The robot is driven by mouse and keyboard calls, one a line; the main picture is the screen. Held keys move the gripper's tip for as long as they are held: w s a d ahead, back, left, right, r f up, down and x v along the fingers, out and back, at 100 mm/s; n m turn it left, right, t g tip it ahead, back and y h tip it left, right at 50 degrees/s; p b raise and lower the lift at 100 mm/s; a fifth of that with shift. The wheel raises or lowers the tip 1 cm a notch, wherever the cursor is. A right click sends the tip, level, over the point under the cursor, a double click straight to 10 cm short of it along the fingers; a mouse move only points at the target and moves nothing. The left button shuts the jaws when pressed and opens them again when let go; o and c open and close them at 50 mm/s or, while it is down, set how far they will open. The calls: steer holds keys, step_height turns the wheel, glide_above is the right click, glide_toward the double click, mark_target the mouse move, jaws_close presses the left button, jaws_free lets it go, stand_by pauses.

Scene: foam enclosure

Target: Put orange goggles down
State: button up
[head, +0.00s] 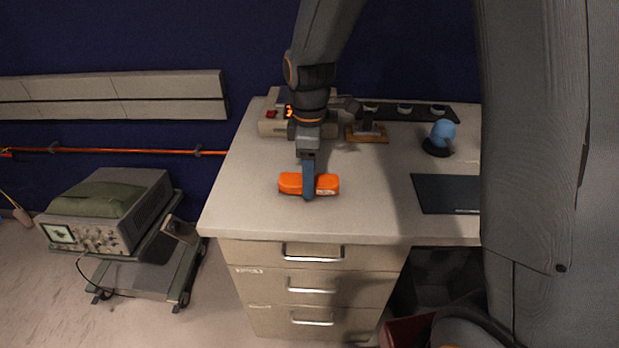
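The orange goggles (327,184) are a bright orange, elongated shape near the front left of the desk top. My gripper (308,187) points down at them, and one dark finger crosses in front of their middle. The finger's tip reaches slightly below their lower edge. The other finger is hidden, so I cannot tell whether the fingers press on the goggles. I also cannot tell whether the goggles rest on the desk or hang just above it.
The pale desk (245,205) has drawers below. Behind my gripper stand a beige device (272,126) and a wooden-based item (367,135). A blue round object (442,132) and a dark mat (445,195) lie to the right. A cart with an oscilloscope (105,215) stands left.

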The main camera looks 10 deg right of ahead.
step_height(320, 180, up, 11)
steer(key=b, duration=0.2)
steer(key=s+d+f+m, duration=0.3)
steer(key=s+m, duration=0.1)
steer(key=m, duration=0.1)
steer(key=s+d+f+m, duration=0.4)
steer(key=m, duration=0.1)
steer(key=s+d+f+m+t, duration=0.1)
steer(key=s+d+f+m, duration=0.2)
steer(key=s+d+m, duration=0.1)
steer(key=shift+s+d+f+m, duration=0.1)
steer(key=shift+s+f+m, duration=0.2)
steer(key=shift+m, duration=0.6)
